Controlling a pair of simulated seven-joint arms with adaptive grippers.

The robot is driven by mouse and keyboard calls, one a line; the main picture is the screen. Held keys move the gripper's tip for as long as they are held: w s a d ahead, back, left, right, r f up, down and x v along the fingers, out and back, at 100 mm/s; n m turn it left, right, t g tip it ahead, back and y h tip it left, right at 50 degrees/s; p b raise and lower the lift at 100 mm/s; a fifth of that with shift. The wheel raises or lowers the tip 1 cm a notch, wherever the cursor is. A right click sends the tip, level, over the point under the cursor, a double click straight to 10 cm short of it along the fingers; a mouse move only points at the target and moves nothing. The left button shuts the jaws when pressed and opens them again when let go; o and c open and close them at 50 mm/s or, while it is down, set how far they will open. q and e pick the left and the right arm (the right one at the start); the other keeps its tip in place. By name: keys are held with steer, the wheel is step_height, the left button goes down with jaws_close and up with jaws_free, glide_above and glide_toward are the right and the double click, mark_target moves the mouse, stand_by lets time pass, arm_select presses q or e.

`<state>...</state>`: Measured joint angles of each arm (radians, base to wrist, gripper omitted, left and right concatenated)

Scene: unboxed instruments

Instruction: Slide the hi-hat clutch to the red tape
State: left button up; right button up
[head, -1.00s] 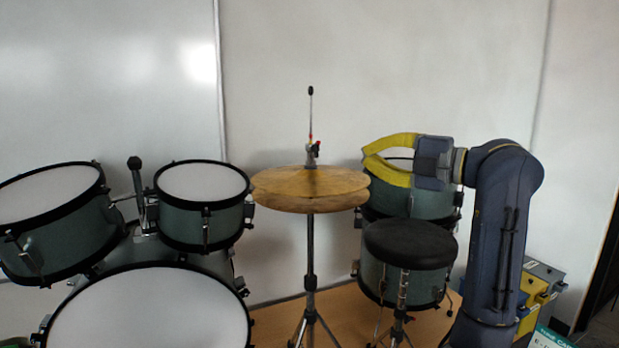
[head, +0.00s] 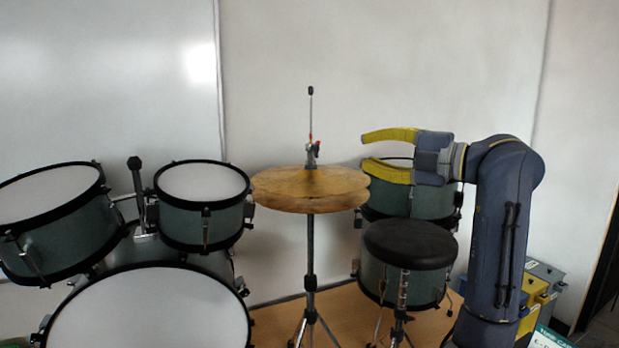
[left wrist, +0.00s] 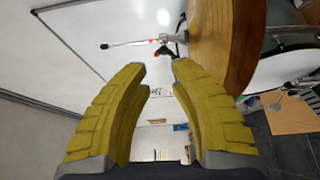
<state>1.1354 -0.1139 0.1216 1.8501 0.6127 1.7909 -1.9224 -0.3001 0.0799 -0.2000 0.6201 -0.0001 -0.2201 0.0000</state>
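The hi-hat clutch (head: 312,153) sits on the thin upright rod just above the brass cymbals (head: 310,188), with a small red part at its side. A small red band, apparently the red tape (head: 311,136), is on the rod a little above it. My left gripper (head: 363,150) is open and empty, to the right of the clutch at about its height, fingers pointing left. In the left wrist view the clutch (left wrist: 170,38) and rod lie beyond the yellow fingertips (left wrist: 160,68), not between them. My right gripper is not in view.
A drum stool (head: 410,245) and a green drum (head: 430,203) stand below my left gripper. Other drums (head: 205,205) stand left of the hi-hat. The cymbal edge is close to the lower finger in the head view. The space above the cymbals is clear.

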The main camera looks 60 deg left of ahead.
arm_select(q)
steer(key=shift+d, duration=0.1)
stand_by(0.3)
steer(key=v, duration=1)
stand_by(0.4)
stand_by(0.5)
